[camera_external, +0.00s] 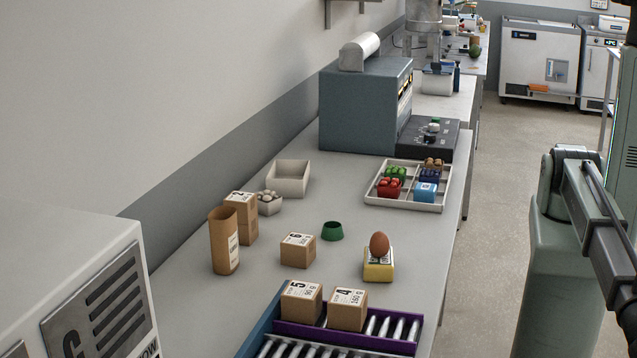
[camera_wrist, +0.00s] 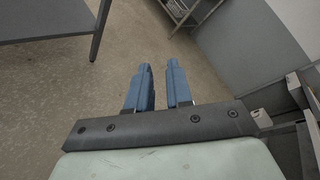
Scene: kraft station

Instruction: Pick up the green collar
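The green collar (camera_external: 332,231) is a small dark green ring standing on the grey bench, near the middle of the external view. A box marked 6 stands to its left and an egg on a yellow stand to its right, both apart from it. My gripper (camera_wrist: 160,85) shows in the wrist view with two blue fingers apart and nothing between them. It points at the floor, away from the collar. In the external view my arm is at the right edge, off the bench, and the gripper itself is not seen there. The collar is not in the wrist view.
Around the collar are the box marked 6 (camera_external: 298,250), the egg (camera_external: 379,244), a cardboard tube (camera_external: 224,242) and a divided tray (camera_external: 404,205). A roller conveyor (camera_external: 385,328) with boxes lies in front. The bench between collar and tray is clear.

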